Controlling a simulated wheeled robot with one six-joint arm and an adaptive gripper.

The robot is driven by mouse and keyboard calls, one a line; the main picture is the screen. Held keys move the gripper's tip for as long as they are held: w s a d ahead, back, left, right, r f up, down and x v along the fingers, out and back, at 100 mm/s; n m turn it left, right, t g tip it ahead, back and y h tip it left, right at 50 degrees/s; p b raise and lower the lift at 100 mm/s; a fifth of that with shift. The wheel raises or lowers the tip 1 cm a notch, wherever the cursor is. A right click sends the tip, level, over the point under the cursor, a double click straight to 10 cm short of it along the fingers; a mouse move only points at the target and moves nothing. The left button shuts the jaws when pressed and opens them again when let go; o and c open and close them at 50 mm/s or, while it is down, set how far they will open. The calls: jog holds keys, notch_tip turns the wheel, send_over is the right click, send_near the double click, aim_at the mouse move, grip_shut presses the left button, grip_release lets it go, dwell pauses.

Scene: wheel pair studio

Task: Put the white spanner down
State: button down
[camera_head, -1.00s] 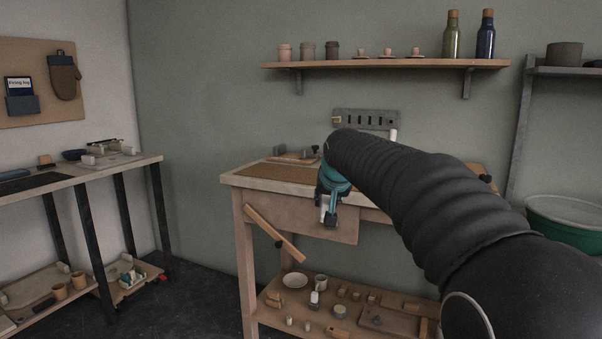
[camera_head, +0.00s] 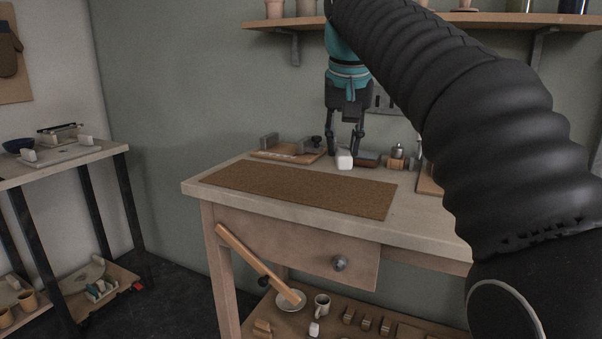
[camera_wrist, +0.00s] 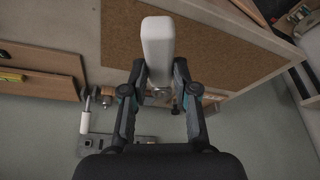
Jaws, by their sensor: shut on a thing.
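My gripper (camera_head: 345,140) points down above the back part of the workbench (camera_head: 425,212). It is shut on the white spanner (camera_head: 344,160), which shows as a pale blunt end below the fingertips. In the wrist view the spanner (camera_wrist: 158,48) stands out from between the two fingers (camera_wrist: 160,80), seen nearly end-on, so most of its length is foreshortened. The spanner appears held above the bench; the exact gap cannot be told. A brown cork mat (camera_head: 300,190) lies on the bench, in front of the spanner in the head view.
A wooden board with grey blocks (camera_head: 285,150) stands at the bench's back left. Small items, including a metal-topped wooden piece (camera_head: 397,155), stand behind the mat at right. A wall shelf (camera_head: 270,27) hangs above. The mat is clear.

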jog(key=w+a+f, duration=0.1)
jog(key=w+f, duration=0.1)
jog(key=w, duration=0.1)
jog(key=w+a+f, duration=0.2)
jog(key=w, duration=0.2)
jog(key=w+a+f, duration=0.2)
jog(key=w, duration=0.1)
jog(key=shift+w+a+f, duration=0.1)
jog(key=shift+w+f, duration=0.05)
jog(key=shift+f, duration=0.2)
jog(key=shift+f+b, duration=0.75)
jog(key=shift+f, duration=1.35)
jog(key=c, duration=0.9)
grip_release()
jog(key=shift+r, duration=0.1)
jog(key=p+v, duration=0.4)
jog(key=v, duration=0.7)
jog(key=shift+r, duration=0.4)
